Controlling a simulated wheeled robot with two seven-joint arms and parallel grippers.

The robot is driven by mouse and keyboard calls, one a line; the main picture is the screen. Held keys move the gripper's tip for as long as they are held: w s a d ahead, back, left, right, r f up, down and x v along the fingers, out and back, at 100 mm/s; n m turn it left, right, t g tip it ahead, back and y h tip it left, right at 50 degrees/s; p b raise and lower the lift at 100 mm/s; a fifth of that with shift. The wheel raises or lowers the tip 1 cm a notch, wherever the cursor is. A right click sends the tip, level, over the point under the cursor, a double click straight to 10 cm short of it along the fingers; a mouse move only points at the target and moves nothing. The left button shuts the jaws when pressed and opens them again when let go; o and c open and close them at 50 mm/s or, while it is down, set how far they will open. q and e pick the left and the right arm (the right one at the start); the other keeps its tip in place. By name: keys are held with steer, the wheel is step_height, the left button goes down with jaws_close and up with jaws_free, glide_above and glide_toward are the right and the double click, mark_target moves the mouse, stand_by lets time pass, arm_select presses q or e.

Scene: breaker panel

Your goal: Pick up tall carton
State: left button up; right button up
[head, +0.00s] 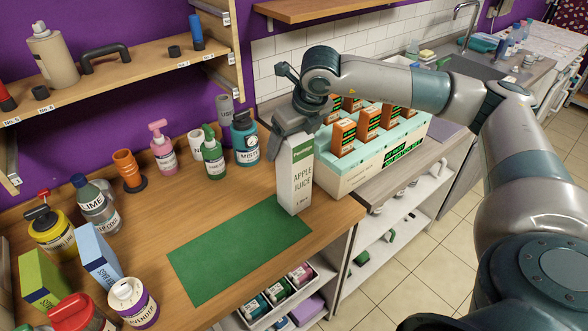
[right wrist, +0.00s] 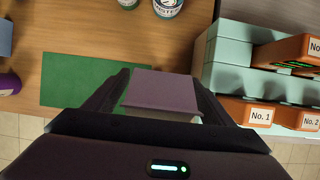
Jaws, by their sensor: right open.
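My right gripper (head: 293,130) is over the carton's top. In the right wrist view the open fingers (right wrist: 160,88) lie on either side of the carton's top (right wrist: 165,90). I cannot tell whether either finger touches it. The gripper hides part of the carton's top in the head view. My left gripper is not in view.
A pale crate (head: 345,180) of orange boxes stands close to the carton's right. A teal bottle (head: 245,138) and green pump bottle (head: 212,155) stand behind it. More bottles and boxes fill the left side. The green mat is bare.

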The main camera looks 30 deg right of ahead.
steer(key=c, duration=1.8)
steer(key=shift+r, duration=0.1)
jaws_close()
steer(key=shift+w+r, duration=0.1)
